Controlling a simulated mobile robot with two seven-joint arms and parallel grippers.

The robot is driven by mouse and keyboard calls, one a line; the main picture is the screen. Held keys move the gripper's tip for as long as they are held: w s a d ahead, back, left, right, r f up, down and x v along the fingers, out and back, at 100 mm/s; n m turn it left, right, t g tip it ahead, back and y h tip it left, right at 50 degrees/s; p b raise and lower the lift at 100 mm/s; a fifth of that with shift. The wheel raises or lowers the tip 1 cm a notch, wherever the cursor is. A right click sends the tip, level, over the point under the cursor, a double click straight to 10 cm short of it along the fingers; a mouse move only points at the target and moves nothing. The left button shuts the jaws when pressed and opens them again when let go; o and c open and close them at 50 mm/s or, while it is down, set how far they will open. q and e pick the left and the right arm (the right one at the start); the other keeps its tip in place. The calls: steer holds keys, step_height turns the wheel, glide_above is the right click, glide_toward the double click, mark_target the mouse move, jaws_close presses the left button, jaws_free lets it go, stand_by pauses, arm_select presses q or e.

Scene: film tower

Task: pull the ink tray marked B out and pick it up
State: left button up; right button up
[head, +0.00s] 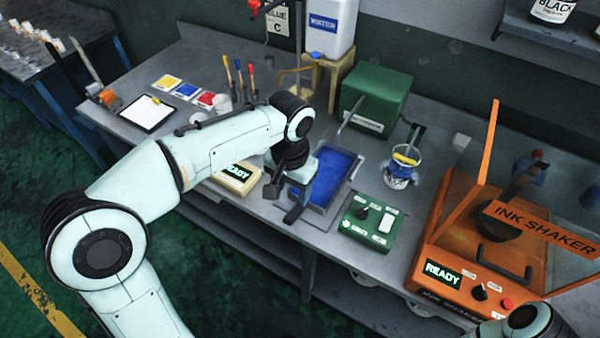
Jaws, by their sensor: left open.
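A rectangular tray with a blue inside (331,174) lies on the grey bench near the middle of the head view. No letter B is readable on it, so I cannot tell for sure that it is the marked ink tray. My left gripper (283,201) points down at the tray's left front side, with its fingers apart and nothing seen between them. It hides part of the tray's left edge. I cannot tell whether a finger touches the tray. My right gripper is out of view; only part of my arm shows at the bottom right.
A green box (374,100) stands behind the tray. A cup (402,165) and the orange ink shaker (470,245) stand further right. The bench's front edge is near.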

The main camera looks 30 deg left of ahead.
mark_target(292, 214)
arm_select(q)
steer(key=shift+s, duration=0.15)
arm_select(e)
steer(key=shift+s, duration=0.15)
arm_select(q)
step_height(292, 214, down, 13)
steer(key=shift+f+b, duration=0.2)
steer(key=shift+b, duration=0.7)
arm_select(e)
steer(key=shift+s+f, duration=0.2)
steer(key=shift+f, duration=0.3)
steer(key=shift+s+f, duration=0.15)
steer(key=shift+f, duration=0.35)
arm_select(q)
jaws_close()
